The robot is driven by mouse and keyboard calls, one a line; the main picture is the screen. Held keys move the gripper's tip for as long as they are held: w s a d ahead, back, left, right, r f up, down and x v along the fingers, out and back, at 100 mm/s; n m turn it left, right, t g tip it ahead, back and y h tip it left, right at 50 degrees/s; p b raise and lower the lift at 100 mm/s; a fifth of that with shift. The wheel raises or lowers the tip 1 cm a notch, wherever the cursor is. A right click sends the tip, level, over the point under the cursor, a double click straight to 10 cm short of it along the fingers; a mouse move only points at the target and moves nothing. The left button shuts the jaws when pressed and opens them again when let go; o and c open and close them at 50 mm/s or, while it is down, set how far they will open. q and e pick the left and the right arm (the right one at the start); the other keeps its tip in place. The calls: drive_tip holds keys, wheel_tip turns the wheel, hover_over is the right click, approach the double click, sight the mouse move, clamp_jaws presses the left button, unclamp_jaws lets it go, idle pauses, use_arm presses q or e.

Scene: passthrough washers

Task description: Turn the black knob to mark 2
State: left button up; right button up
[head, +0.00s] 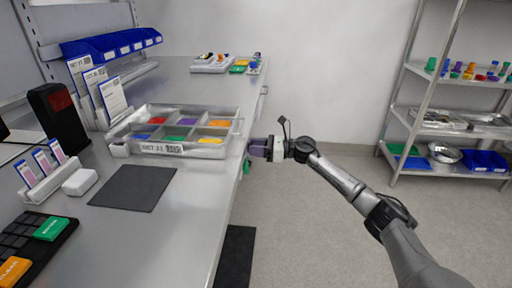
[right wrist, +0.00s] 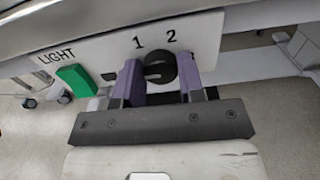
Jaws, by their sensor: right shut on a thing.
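The black knob (right wrist: 160,66) sits on a white panel (right wrist: 95,52) under the table's edge, in the right wrist view. Marks "1" and "2" are printed above it, with "2" at its upper right. A further mark at its right is mostly covered by a finger. My right gripper (right wrist: 159,73) is shut on the knob, one purple finger on each side. The knob's pointer cannot be read clearly. In the head view my right gripper (head: 259,148) is at the table's right edge, and the knob is hidden. My left gripper is not in view.
A green rocker (right wrist: 76,80) labelled "LIGHT" is left of the knob. On the table (head: 190,210) are a compartment tray (head: 118,147), a dark mat (head: 134,188) and a black keypad (head: 35,240).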

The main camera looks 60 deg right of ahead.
drive_tip(key=m+p, duration=0.9)
drive_tip(key=m, duration=0.2)
drive_tip(key=m+p, duration=1)
drive_tip(key=m, duration=0.2)
drive_tip(key=shift+d+f, duration=0.15)
drive_tip(key=shift+f, duration=0.05)
drive_tip(key=shift+m, duration=0.3)
drive_tip(key=o, duration=0.9)
